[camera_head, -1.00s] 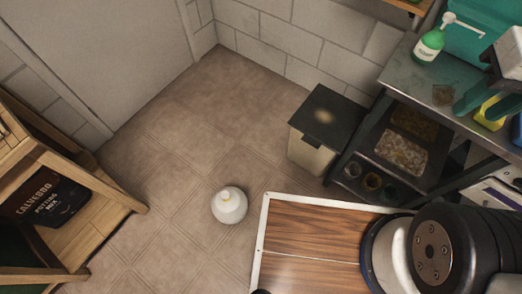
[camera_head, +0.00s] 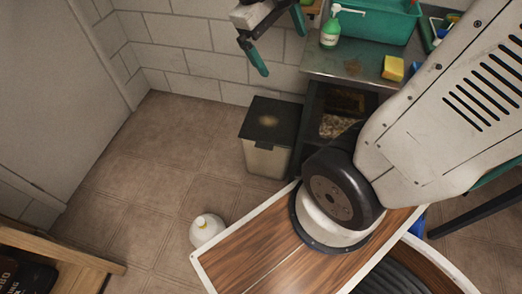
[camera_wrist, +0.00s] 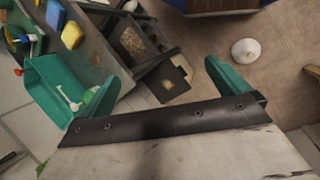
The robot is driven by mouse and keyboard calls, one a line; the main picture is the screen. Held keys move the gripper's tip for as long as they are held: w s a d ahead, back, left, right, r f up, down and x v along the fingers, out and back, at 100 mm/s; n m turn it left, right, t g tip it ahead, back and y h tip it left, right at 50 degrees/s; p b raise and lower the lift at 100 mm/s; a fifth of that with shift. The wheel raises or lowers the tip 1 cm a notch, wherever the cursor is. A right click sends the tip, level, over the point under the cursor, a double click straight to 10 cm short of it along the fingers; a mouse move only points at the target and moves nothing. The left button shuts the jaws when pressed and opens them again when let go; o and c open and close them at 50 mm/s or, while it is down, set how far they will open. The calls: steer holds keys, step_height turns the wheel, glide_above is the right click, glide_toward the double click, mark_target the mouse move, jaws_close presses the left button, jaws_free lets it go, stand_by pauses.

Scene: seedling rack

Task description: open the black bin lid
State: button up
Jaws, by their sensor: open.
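The bin (camera_head: 266,158) has a beige body and stands on the floor by the wall, left of the metal bench. Its black lid (camera_head: 285,115) lies flat and closed on top, with a pale worn patch in the middle. The lid also shows in the wrist view (camera_wrist: 178,92), between and beyond my fingers. My gripper (camera_head: 282,52) has green fingers, spread apart and empty. In the head view it appears above and behind the bin, apart from the lid. In the wrist view the fingers (camera_wrist: 160,73) frame the bin area.
The metal bench (camera_head: 345,66) beside the bin holds a green soap bottle (camera_head: 330,30), a teal tub (camera_head: 378,20) and a yellow sponge (camera_head: 393,68). A white round jug (camera_head: 205,230) stands on the floor. A wooden shelf (camera_head: 60,256) is at lower left. Floor left of the bin is clear.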

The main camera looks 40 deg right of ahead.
steer(key=w+d+f+n+g+h, duration=0.1)
steer(key=w+d+f+n+h, duration=0.15)
steer(key=w+f+h, duration=0.35)
steer(key=w+d+f+n+g+h, duration=0.1)
steer(key=w+d+f+n+g, duration=0.15)
steer(key=w+f, duration=0.45)
steer(key=w+d+f+n+t+h, duration=0.2)
steer(key=w+f+n+t+h, duration=0.25)
steer(key=w+f, duration=0.75)
step_height(320, 180, down, 25)
steer(key=s+n+t+h, duration=0.2)
steer(key=n+t, duration=0.5)
steer(key=n, duration=0.1)
steer(key=s+a+f+n+t+y, duration=0.1)
steer(key=s+f+n+t+y, duration=0.2)
steer(key=f, duration=0.6)
steer(key=s+a+f+n+t, duration=0.2)
steer(key=s+f+n, duration=0.3)
steer(key=f, duration=0.4)
steer(key=w+d+m, duration=0.1)
steer(key=w+d, duration=0.2)
steer(key=d, duration=0.3)
steer(key=shift+w+d+t, duration=0.25)
steer(key=shift+w+t, duration=0.05)
